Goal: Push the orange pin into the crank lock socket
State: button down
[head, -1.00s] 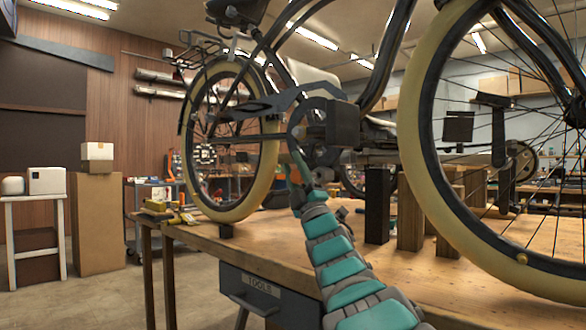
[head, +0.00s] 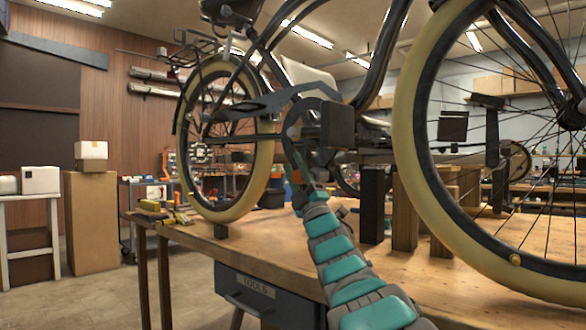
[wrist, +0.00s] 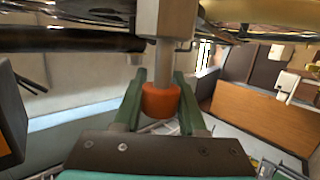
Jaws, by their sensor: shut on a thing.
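The orange pin (wrist: 161,100) shows in the wrist view as a thick orange collar with a pale metal shaft (wrist: 164,56) rising from it. My gripper (wrist: 160,84) has its two green fingers shut on the orange collar, one on each side. The shaft's top meets the underside of a pale block (wrist: 163,18), which seems to be the crank lock socket. The collar is apart from the block; how deep the shaft sits is hidden. In the head view my gripper (head: 295,165) is at the crank area, below the chainring (head: 291,128); the pin is not clear there.
Dark tubes run close above my gripper in the wrist view.

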jog(key=shift+w+d+p, duration=0.3)
jog(key=shift+w+d, duration=0.35)
jog(key=shift+w, duration=0.1)
jog(key=shift+c, duration=1.9)
grip_release()
jog(key=shift+a, duration=0.1)
